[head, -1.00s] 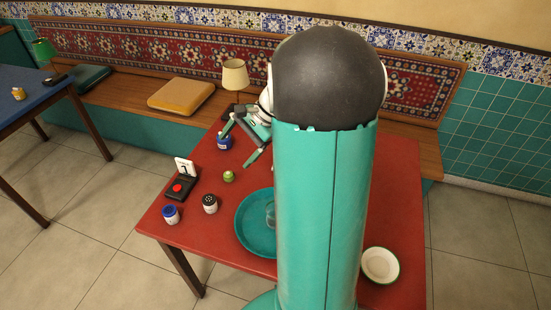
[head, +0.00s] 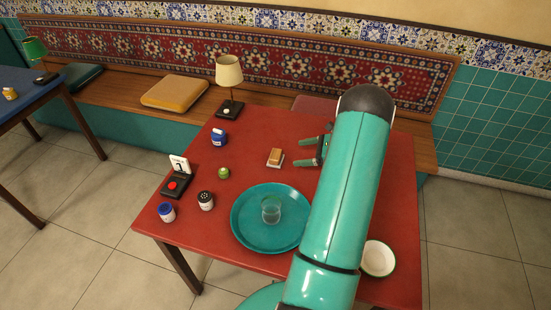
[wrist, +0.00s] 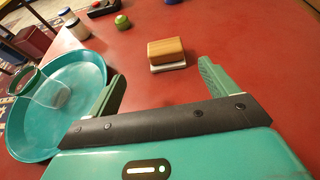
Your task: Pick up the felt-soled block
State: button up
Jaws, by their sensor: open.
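The felt-soled block (head: 275,157) lies on the red table, behind the teal tray. It has a wooden top and a pale sole, seen more closely in the wrist view (wrist: 167,54). My gripper (head: 314,152) is just right of the block in the head view, open and empty. In the wrist view my gripper (wrist: 160,85) has its two fingers spread wide, and the block lies beyond the fingertips, between them across the picture. My arm hides part of the table's right side in the head view.
The teal tray (head: 240,232) holds a clear glass (head: 271,210). A green ball-like item (head: 223,172), two small jars, a blue container (head: 219,137), a number stand and a lamp (head: 229,78) stand to the left. A white bowl (head: 378,259) is at the right. Red table around the block is clear.

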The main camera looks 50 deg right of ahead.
aim_at(271, 156)
jog(key=shift+d+f, duration=0.2)
jog(key=shift+f, duration=0.05)
jog(key=x, duration=1.3)
jog(key=shift+w+d+f, duration=0.1)
jog(key=shift+w+d, duration=0.1)
jog(key=shift+w, duration=0.2)
jog(key=shift+c, duration=0.3)
jog(key=c, duration=0.9)
